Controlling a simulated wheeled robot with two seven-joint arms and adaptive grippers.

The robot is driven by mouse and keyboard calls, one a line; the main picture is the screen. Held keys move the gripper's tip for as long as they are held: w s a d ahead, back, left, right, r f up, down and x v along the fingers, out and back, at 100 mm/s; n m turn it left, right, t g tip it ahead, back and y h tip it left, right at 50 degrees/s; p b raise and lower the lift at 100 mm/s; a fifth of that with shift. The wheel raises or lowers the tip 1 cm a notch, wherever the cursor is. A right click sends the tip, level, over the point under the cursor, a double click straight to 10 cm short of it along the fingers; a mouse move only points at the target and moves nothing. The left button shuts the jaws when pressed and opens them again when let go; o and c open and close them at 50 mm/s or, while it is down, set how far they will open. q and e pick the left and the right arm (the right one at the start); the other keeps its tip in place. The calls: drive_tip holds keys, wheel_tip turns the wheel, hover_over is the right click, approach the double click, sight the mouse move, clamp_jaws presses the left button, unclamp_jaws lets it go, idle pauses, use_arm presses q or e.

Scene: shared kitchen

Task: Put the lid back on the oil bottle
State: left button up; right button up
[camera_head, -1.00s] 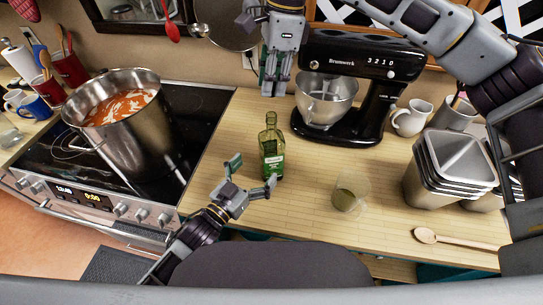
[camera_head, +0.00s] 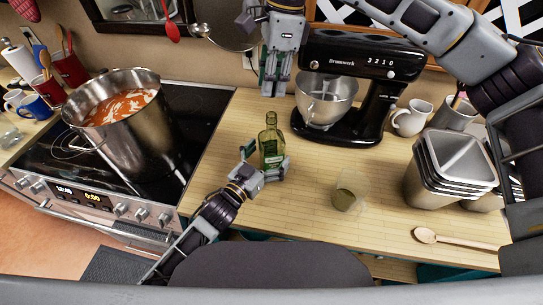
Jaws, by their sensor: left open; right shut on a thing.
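The green glass oil bottle (camera_head: 271,137) stands upright on the wooden counter, right of the stove. My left gripper (camera_head: 265,168) is open, low at the bottle, with its fingers around the bottle's lower part. The fingers partly hide the label, and I cannot tell whether they touch the glass. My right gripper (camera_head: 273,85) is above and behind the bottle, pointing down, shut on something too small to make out. The lid cannot be picked out clearly; the fingers hide what they hold. The bottle's top shows below the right gripper, apart from it.
A pot of red soup (camera_head: 122,118) stands on the stove at left. A black stand mixer (camera_head: 362,95) is behind right. A glass with greenish liquid (camera_head: 347,198), stacked metal tins (camera_head: 452,165) and a wooden spoon (camera_head: 452,238) are on the right.

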use_arm(q)
drive_tip(key=shift+w+d, duration=0.4)
drive_tip(key=shift+w, duration=0.15)
drive_tip(key=shift+c, duration=0.5)
drive_tip(key=c, duration=1.4)
drive_tip(key=shift+c, duration=0.3)
use_arm(e)
drive_tip(key=shift+f, duration=2.5)
